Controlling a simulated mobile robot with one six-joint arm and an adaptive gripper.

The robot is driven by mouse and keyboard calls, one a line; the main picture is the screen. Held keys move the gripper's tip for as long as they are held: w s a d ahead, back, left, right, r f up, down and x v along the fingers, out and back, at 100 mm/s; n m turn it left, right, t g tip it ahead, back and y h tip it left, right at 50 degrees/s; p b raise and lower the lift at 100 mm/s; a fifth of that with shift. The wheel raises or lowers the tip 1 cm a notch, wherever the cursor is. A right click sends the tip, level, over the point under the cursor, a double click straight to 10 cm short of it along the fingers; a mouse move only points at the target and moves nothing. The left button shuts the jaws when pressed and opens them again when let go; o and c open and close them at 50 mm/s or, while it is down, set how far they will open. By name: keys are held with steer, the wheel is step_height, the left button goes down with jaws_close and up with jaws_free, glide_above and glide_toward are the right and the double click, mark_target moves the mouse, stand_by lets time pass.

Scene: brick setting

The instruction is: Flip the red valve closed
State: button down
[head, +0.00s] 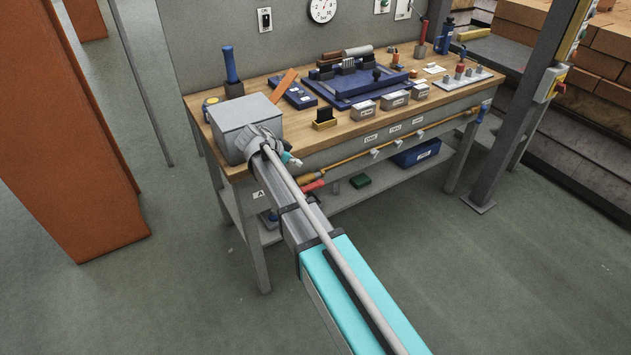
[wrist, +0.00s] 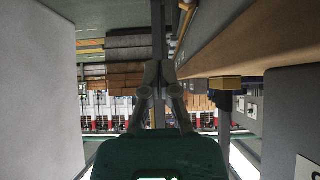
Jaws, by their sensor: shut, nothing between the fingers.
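A red handle (head: 313,187), which looks like the valve's lever, shows in the head view below the bench's front edge. It is at the left end of a yellow-orange pipe (head: 345,164) that runs along the bench front. My gripper (head: 297,163) is just above and left of it, apart from it, by the bench's front left corner. In the wrist view my gripper (wrist: 160,68) has its fingers together with nothing between them. The red handle cannot be made out in the wrist view. My arm may hide part of the valve in the head view.
A grey box (head: 243,122) stands on the bench's left end, close beside my wrist. The floor in front is clear.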

steer(key=b, duration=0.8)
glide_above(321, 182)
steer(key=a, duration=0.2)
steer(key=f, duration=0.7)
steer(key=shift+s+f, duration=0.2)
steer(key=shift+s, duration=0.15)
steer(key=shift+f+b, duration=1.55)
steer(key=shift+f, duration=0.25)
steer(key=shift+w+d, duration=0.1)
steer(key=shift+d, duration=0.2)
